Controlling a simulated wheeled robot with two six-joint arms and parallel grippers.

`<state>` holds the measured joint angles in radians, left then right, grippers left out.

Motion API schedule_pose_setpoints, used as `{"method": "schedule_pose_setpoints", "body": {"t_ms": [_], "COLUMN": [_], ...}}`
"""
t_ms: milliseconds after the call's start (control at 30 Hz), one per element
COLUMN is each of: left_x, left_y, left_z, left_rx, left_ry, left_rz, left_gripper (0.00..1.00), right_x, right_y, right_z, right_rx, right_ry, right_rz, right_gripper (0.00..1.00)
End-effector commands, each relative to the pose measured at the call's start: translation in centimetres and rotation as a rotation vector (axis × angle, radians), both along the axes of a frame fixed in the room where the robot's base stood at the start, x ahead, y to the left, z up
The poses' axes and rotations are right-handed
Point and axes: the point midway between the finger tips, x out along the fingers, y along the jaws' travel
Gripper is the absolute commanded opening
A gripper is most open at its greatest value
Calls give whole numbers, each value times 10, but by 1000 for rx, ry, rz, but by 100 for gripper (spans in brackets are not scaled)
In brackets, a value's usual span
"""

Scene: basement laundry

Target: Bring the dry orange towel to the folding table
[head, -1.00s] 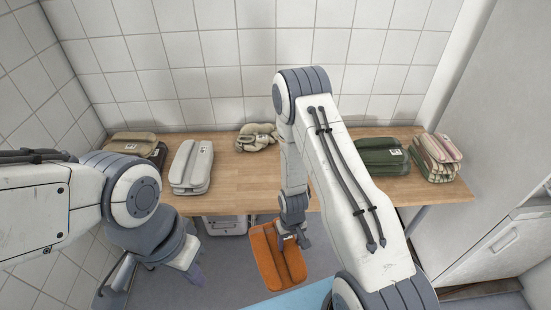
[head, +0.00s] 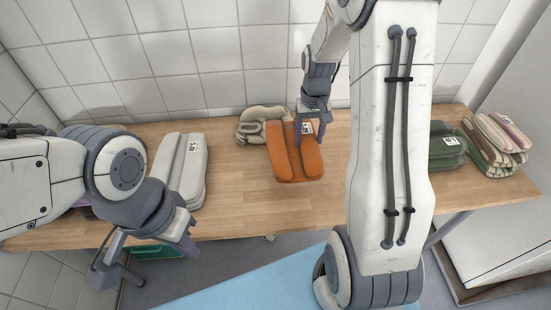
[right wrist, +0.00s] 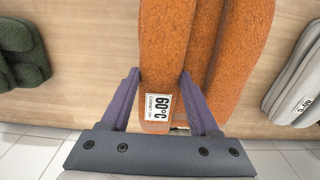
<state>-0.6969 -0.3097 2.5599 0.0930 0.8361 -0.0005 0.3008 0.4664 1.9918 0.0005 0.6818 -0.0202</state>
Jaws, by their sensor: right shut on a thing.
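The orange towel (head: 292,163) is a folded bundle with a white label reading 60°C, which shows close up in the right wrist view (right wrist: 190,40). My right gripper (head: 311,128) is shut on its labelled end, with one finger on each side of the label (right wrist: 160,98). The towel is over the middle of the wooden folding table (head: 250,205); I cannot tell whether it touches the top. My left gripper (head: 146,254) is open and empty, in front of the table's near edge at the left.
A light grey towel (head: 180,168) lies to the left and a rolled beige towel (head: 262,118) behind. A green towel (head: 445,145) and a striped stack (head: 497,143) lie at the right. A tiled wall (head: 205,50) stands behind. Bare wood shows between the grey and orange towels.

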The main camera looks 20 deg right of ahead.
Motion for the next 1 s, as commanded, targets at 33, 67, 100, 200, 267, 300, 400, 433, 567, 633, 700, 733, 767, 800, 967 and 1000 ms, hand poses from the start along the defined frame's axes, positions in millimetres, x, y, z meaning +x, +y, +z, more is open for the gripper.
{"method": "schedule_pose_setpoints", "body": {"t_ms": [33, 67, 100, 200, 267, 300, 400, 433, 567, 633, 700, 733, 767, 800, 967, 1000], "left_x": [0, 0, 0, 0, 0, 0, 0, 0, 0, 0, 0, 0, 0, 0, 0, 0], "left_y": [0, 0, 0, 0, 0, 0, 0, 0, 0, 0, 0, 0, 0, 0, 0, 0], "left_z": [0, 1, 2, 3, 4, 4, 5, 6, 6, 6, 6, 6, 7, 7, 7, 7], "left_rx": [0, 0, 0, 0, 0, 0, 0, 0, 0, 0, 0, 0, 0, 0, 0, 0], "left_ry": [0, 0, 0, 0, 0, 0, 0, 0, 0, 0, 0, 0, 0, 0, 0, 0], "left_rz": [0, 0, 0, 0, 0, 0, 0, 0, 0, 0, 0, 0, 0, 0, 0, 0], "left_gripper": [0, 0, 0, 0, 0, 0, 0, 0, 0, 0, 0, 0, 0, 0, 0, 0], "right_x": [-1, -1, -1, -1, 0, 0, 1, 1, 3, 3, 2, 2, 2, 2, 2, 3], "right_y": [7, 12, 20, 43, 57, 67, 87, 92, 108, 112, 113, 113, 113, 112, 112, 112], "right_z": [-3, -6, -11, -25, -33, -39, -51, -54, -64, -66, -72, -76, -81, -88, -105, -107], "right_rx": [1, 2, 1, 2, 2, 1, 0, 1, 1, 1, 1, 0, 0, 1, 1, 1], "right_ry": [4, 6, 5, 7, 6, 7, 5, 4, 2, 2, 3, 4, 5, 6, 3, 2], "right_rz": [5, 5, 6, 7, 7, 6, 6, 6, 3, 2, 1, 1, 1, 0, 1, 1], "right_gripper": [0, 0, 0, 0, 0, 0, 0, 0, 0, 0, 0, 0, 0, 0, 0, 0]}}
